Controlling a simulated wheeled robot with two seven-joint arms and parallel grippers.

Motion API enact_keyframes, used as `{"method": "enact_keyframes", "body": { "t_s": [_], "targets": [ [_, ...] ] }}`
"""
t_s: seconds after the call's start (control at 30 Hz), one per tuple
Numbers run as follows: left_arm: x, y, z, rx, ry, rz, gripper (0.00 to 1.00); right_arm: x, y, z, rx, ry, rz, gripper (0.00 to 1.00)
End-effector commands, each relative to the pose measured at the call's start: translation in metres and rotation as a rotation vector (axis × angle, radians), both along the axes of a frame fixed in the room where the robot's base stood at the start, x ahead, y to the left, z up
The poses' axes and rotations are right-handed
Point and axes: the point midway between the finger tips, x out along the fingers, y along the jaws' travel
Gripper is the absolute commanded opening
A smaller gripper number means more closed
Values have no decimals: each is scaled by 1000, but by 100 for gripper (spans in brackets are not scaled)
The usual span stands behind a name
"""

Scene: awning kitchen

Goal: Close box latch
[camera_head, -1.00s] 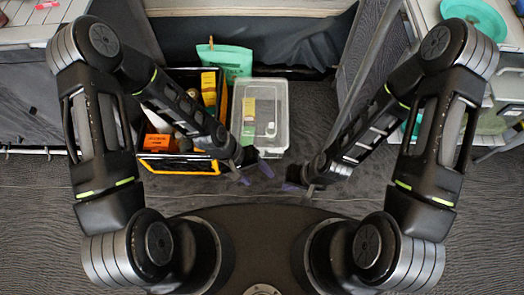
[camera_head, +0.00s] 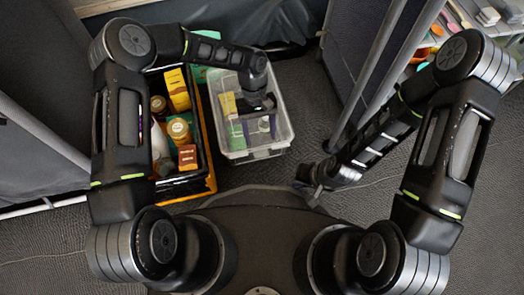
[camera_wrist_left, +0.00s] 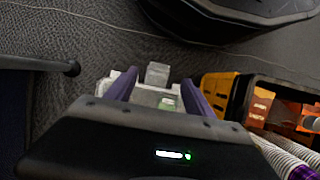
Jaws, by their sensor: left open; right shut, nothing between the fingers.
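The clear plastic box (camera_head: 284,142) stands on the floor in front of me, with a yellow item and a green item visible inside. My left gripper (camera_head: 257,128) is over the box's near part, pointing down, open and empty. In the left wrist view its two purple fingers (camera_wrist_left: 161,88) spread on either side of a pale tab that looks like the latch (camera_wrist_left: 158,73). The tab sticks out from the box's edge, apart from both fingers. I cannot tell its exact angle. My right gripper (camera_head: 312,192) is shut and empty, low to the right of the box.
A black and yellow crate (camera_head: 206,187) with bottles and cartons stands just left of the box. A grey metal frame leg (camera_head: 352,100) rises to the right. Shelves with small items (camera_head: 460,25) are at the top right. The floor between the box and my base is clear.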

Motion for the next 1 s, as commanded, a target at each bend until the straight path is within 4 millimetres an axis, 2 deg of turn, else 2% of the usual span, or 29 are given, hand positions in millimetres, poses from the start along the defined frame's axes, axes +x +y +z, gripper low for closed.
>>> {"method": "enact_keyframes", "body": {
  "t_s": [0.27,0.6,0.7,1.0],
  "targets": [
    [-5,-1,-13,-1,2,-2,62,0,0,-7,0,-1,0,0],
    [-23,-7,-61,-3,2,-1,62,4,0,-28,-1,-9,-4,0],
    [-27,-8,-69,-3,1,0,62,5,0,-30,0,-9,-5,0],
    [-29,-9,-73,-1,0,-1,62,5,0,-30,1,-9,-5,0]
  ]
}}
